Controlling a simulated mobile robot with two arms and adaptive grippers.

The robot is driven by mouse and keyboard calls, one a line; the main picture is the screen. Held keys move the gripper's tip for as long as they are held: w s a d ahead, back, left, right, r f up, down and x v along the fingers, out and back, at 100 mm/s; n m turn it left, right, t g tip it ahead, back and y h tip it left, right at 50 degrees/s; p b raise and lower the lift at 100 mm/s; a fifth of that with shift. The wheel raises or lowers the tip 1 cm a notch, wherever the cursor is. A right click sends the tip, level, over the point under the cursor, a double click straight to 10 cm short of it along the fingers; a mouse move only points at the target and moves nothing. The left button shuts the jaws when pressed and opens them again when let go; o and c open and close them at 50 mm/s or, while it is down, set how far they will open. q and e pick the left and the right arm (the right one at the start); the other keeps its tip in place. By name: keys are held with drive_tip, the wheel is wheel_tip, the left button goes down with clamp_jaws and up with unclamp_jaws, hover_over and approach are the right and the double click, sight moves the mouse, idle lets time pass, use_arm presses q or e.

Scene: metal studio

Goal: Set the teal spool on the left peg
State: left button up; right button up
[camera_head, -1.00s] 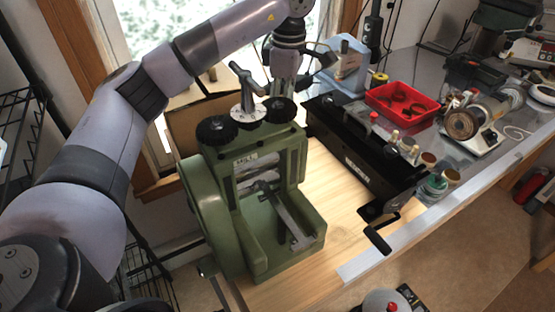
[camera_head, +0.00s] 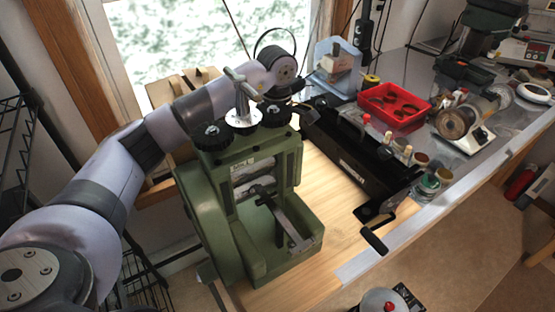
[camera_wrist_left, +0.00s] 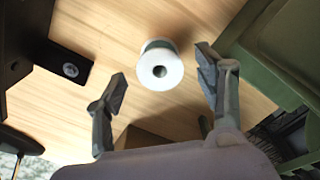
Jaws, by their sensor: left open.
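A pale spool (camera_wrist_left: 160,68) with a whitish round flange and a dark centre hole sits on the wooden surface in the left wrist view; little of its core shows, so I cannot confirm teal. My left gripper (camera_wrist_left: 162,82) is open and empty, its fingertips on either side of the spool in the picture, apparently apart from it. In the head view the green rolling mill hides my left gripper and I cannot make out this spool. I cannot identify the left peg for certain. My right gripper is not in view.
The green mill (camera_head: 240,200) stands close beside my arm; its side also borders the left wrist view (camera_wrist_left: 270,60). A black crank-handled machine (camera_head: 345,160) stands to its right. A red tray (camera_head: 395,105) lies behind. Bare wood (camera_head: 335,225) lies between the machines.

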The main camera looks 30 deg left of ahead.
use_arm(q)
wheel_tip(320, 180, down, 4)
drive_tip(key=shift+r+p, duration=0.25)
drive_tip(key=shift+p, duration=0.05)
drive_tip(key=c, duration=1.3)
drive_tip(key=shift+o, duration=0.2)
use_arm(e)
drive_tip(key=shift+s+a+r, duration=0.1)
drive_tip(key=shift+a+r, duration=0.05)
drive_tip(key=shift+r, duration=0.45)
use_arm(q)
drive_tip(key=shift+r, duration=0.1)
